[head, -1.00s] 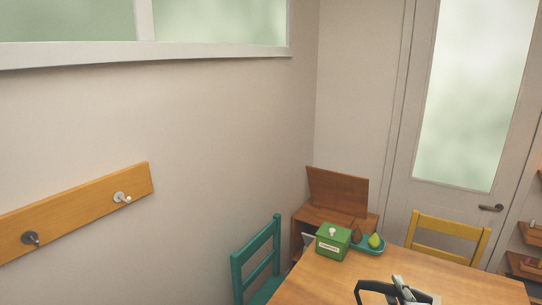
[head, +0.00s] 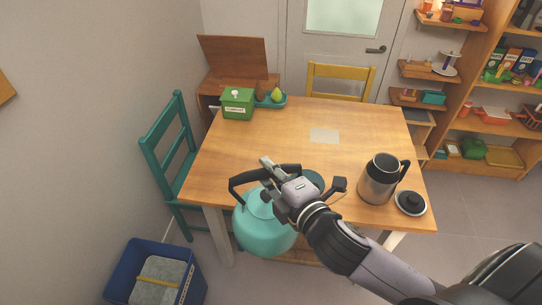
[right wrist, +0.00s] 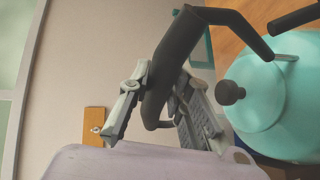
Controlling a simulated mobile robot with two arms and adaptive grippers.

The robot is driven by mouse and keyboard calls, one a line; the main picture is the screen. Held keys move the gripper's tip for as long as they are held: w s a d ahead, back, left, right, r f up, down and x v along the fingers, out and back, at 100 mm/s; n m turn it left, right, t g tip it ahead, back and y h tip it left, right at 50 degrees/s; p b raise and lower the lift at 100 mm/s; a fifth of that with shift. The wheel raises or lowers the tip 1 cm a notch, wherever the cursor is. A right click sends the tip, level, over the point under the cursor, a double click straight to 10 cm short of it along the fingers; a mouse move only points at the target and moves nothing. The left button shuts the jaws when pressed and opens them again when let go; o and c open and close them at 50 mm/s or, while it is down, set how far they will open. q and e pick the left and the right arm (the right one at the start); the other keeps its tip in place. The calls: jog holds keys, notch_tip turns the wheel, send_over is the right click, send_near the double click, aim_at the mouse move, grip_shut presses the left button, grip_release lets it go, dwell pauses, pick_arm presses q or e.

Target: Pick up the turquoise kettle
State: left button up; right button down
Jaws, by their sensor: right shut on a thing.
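The turquoise kettle (head: 263,232) has a rounded body and a black handle. In the head view it appears in front of the table's near edge, clear of the tabletop. My right gripper (head: 270,170) is shut on the kettle's black handle. In the right wrist view, the fingers (right wrist: 160,100) sit on both sides of the handle, and the kettle body (right wrist: 275,90) with its dark lid knob is at the right. The arm hides part of the kettle's right side. My left gripper is not in view.
A teal chair (head: 165,150) stands left. A blue bin (head: 120,270) is on the floor at lower left.

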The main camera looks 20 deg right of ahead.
jog(key=a+r+n+g+y, duration=0.2)
jog(key=a+n+g+y, duration=0.6)
jog(key=a+n+y, duration=0.3)
jog(key=shift+a+y, duration=0.4)
jog(key=shift+a, duration=1.5)
jog(key=shift+a+r, duration=0.1)
jog(key=shift+a, duration=0.05)
